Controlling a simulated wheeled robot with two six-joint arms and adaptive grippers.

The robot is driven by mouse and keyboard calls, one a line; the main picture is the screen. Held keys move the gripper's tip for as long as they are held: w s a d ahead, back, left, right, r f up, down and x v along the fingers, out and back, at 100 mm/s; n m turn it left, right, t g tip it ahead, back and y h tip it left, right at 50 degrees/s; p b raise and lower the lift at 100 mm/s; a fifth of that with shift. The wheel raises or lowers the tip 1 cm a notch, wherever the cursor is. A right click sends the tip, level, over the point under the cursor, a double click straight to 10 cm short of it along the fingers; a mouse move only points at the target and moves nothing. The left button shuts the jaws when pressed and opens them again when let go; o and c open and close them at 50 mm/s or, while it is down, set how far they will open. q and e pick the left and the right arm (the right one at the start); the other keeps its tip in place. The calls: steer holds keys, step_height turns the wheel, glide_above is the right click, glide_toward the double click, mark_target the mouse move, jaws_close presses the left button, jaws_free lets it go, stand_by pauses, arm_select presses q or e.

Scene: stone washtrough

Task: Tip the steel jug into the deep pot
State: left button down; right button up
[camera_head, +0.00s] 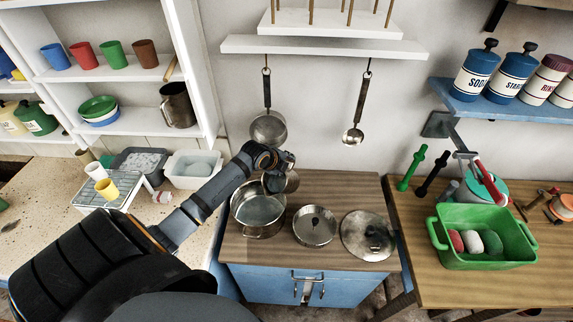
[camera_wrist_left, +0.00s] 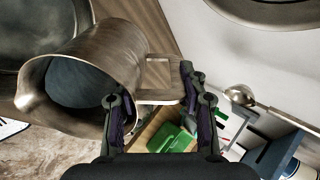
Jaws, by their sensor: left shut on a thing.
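My left gripper (camera_head: 277,168) is above the back rim of the deep pot (camera_head: 241,215), which stands on the wooden top of the blue cabinet. In the left wrist view, the gripper (camera_wrist_left: 158,100) is shut on the handle of the steel jug (camera_wrist_left: 118,50). The jug is tilted, its open mouth and spout toward the lower left of that view; its inside looks grey-blue. In the head view the gripper hides most of the jug (camera_head: 292,182). The pot's inside looks pale blue-grey. A large pan-like rim shows beside the jug in the wrist view. My right gripper is out of view.
A smaller steel pot (camera_head: 315,226) and a lid (camera_head: 367,236) stand right of the deep pot. A ladle (camera_head: 353,135) and a pan (camera_head: 268,128) hang behind. A green tub (camera_head: 480,240) is on the right table. A dark jug (camera_head: 177,105) stands on the left shelf.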

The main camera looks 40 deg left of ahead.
arm_select(q)
steer(key=shift+s+r+t, duration=0.25)
steer(key=shift+s+t, duration=0.75)
steer(key=shift+t, duration=0.2)
stand_by(3.9)
steer(key=b, duration=0.3)
steer(key=shift+f+b, duration=0.35)
steer(key=shift+b, duration=0.05)
steer(key=shift+r, duration=0.2)
steer(key=shift+w+r, duration=0.1)
steer(key=shift+w, duration=0.05)
steer(key=shift+w+g, duration=0.45)
steer(key=shift+g, duration=0.15)
steer(key=shift+s, duration=0.1)
